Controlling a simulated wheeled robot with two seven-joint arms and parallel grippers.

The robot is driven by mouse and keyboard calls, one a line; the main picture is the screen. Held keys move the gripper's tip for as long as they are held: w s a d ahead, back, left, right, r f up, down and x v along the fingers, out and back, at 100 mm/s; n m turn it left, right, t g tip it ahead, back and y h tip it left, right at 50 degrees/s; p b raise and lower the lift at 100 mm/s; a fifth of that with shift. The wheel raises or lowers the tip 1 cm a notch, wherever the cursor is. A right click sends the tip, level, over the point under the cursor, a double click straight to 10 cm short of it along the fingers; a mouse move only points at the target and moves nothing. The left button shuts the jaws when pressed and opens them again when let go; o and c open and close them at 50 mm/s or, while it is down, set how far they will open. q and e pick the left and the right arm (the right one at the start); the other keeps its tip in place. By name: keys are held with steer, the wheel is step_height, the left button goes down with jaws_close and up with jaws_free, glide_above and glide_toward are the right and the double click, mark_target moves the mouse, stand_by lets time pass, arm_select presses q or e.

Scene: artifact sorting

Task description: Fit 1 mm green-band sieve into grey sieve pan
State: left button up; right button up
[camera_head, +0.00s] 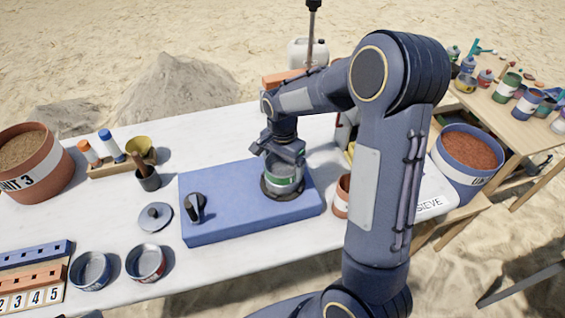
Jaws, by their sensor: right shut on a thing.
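The green-band sieve (284,182) is a metal ring with a green band, standing upright over the right part of the blue block (232,205). My right gripper (284,157) reaches down from above and is shut on the sieve's upper part, covering some of its rim. A dark round base (268,193) shows around the sieve's foot. I cannot pick out the grey sieve pan separately, nor tell whether the sieve is seated or held just above what lies under it. My left gripper is not in view.
A black knob (194,207) stands on the block's left part. A blue-band sieve (90,271), a red-band sieve (146,263) and a grey lid (155,217) lie to the left. A terracotta pot (342,196) stands close on the right. The table's front middle is clear.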

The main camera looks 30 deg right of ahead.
mark_target(283, 171)
steer(key=shift+f, duration=0.15)
steer(key=o, duration=0.7)
steer(key=shift+o, duration=0.2)
step_height(283, 171, up, 8)
steer(key=shift+f, duration=0.1)
steer(key=s+a+r+n+t+y, duration=0.2)
steer(key=s+n, duration=0.4)
steer(key=s, duration=0.5)
steer(key=s+a+r+n+t+y, duration=0.1)
steer(key=s+a+n, duration=0.4)
steer(key=s, duration=0.6)
steer(key=r+n+t, duration=0.1)
steer(key=t, duration=0.1)
steer(key=shift+a+r+t+y, duration=0.15)
steer(key=shift+r+t+y, duration=0.15)
steer(key=shift+r+y, duration=0.1)
